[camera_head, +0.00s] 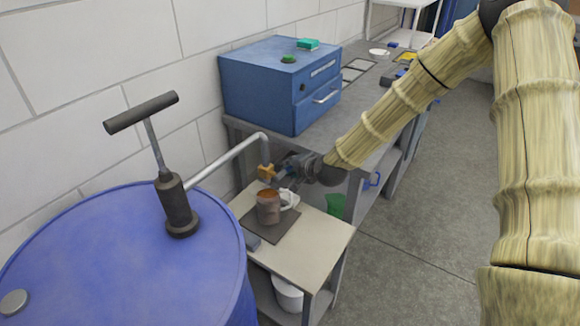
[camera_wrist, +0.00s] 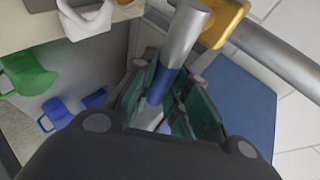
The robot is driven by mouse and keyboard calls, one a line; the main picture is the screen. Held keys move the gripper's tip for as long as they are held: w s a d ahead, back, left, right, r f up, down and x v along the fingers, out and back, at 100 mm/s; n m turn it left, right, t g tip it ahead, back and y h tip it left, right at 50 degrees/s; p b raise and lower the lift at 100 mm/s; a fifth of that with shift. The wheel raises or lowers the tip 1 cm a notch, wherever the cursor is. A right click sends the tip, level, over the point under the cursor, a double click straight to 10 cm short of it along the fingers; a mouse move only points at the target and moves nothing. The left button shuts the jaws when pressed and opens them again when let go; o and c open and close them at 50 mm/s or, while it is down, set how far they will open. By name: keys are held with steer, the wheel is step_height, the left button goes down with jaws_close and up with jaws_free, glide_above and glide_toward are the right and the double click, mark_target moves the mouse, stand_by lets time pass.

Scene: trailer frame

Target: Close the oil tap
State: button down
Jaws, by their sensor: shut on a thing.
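The oil tap (camera_head: 266,172) is a brass-yellow fitting at the end of a grey pipe (camera_head: 228,162) that comes from the blue drum (camera_head: 110,250). In the wrist view the tap body (camera_wrist: 222,20) is at the top, with a silver handle (camera_wrist: 184,38) that has a blue end section. My gripper (camera_head: 287,168) is at the tap from the right. In the wrist view my gripper (camera_wrist: 165,98) has its fingers on both sides of the handle's blue end, shut on it. A brown mug-like container (camera_head: 268,208) stands below the tap.
A small table (camera_head: 320,232) carries a dark mat (camera_head: 285,232) and a white jug (camera_head: 289,198). A green jug (camera_head: 335,205) and a blue jug (camera_head: 372,180) are lower right. A blue drawer cabinet (camera_head: 265,90) stands behind. A T-handled pump (camera_head: 175,205) stands on the drum. Floor at right is clear.

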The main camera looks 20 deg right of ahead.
steer(key=c, duration=1.4)
jaws_free()
steer(key=shift+d, duration=0.1)
steer(key=shift+o, duration=0.2)
steer(key=v, duration=1.2)
steer(key=shift+f, duration=0.15)
